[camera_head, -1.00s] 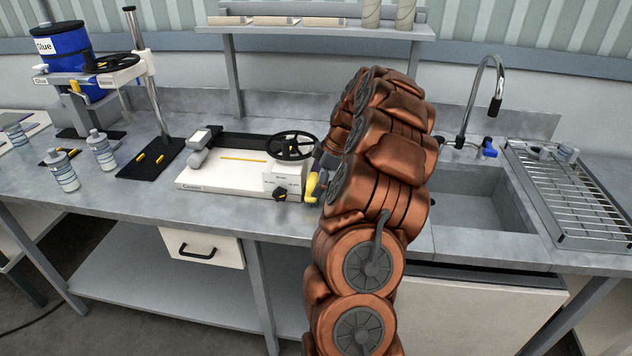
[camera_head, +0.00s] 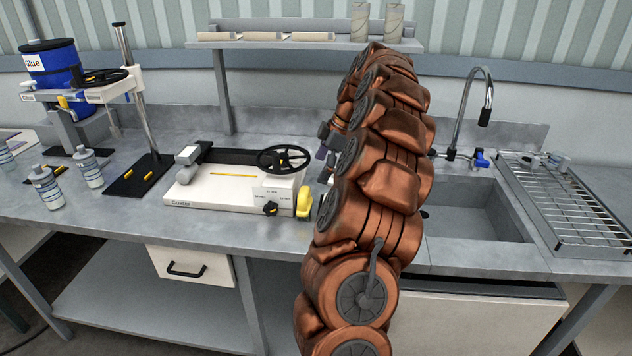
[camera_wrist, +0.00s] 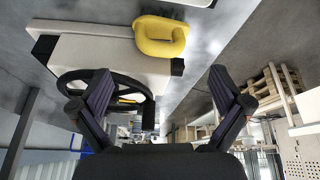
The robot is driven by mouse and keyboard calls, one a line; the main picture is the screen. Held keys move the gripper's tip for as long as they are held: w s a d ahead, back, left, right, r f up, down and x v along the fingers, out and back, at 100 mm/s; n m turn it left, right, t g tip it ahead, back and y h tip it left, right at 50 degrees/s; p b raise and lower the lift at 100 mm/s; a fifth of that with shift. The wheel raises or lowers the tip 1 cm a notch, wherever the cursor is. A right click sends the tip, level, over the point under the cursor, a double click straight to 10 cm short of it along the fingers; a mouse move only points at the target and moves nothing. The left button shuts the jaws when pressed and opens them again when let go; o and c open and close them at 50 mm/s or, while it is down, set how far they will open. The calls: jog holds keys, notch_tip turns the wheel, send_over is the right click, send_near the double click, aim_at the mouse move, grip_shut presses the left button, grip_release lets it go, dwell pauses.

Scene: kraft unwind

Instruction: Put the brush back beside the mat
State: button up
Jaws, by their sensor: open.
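My gripper (camera_head: 328,143) is partly hidden behind my arm in the head view. It is just right of the white coater's handwheel. In the wrist view my gripper (camera_wrist: 160,90) is open, with nothing between its two dark purple fingers. A smaller black mat (camera_head: 38,181) lies behind the bottles at the left. A yellow rounded piece (camera_head: 303,202) sits at the coater's right end, and also shows in the wrist view (camera_wrist: 160,38), apart from my fingers.
The white coater (camera_head: 205,192) with its black handwheel (camera_head: 283,159) stands mid-bench. Bottles (camera_head: 88,167) and the press with a blue glue drum (camera_head: 50,68) are at the left. The sink (camera_head: 470,215) and wire rack (camera_head: 570,210) are at the right. A shelf (camera_head: 300,44) hangs behind.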

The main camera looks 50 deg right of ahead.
jog(key=shift+v, duration=1.3)
jog(key=s+a+r+m+g, duration=0.2)
jog(key=a+g, duration=0.1)
jog(key=a, duration=2.7)
jog(key=s+a+f+m+g+h, duration=0.15)
jog(key=s+a+f, duration=0.25)
jog(key=s+a, duration=0.5)
jog(key=s+a+f+m, duration=0.1)
jog(key=s+f+m, duration=0.1)
jog(key=s, duration=0.5)
jog(key=s+a+f+m+h, duration=0.1)
jog(key=s+f+m, duration=0.2)
jog(key=s, duration=0.5)
jog(key=shift+f+g, duration=0.45)
jog(key=shift+f, duration=0.3)
jog(key=shift+m, duration=0.25)
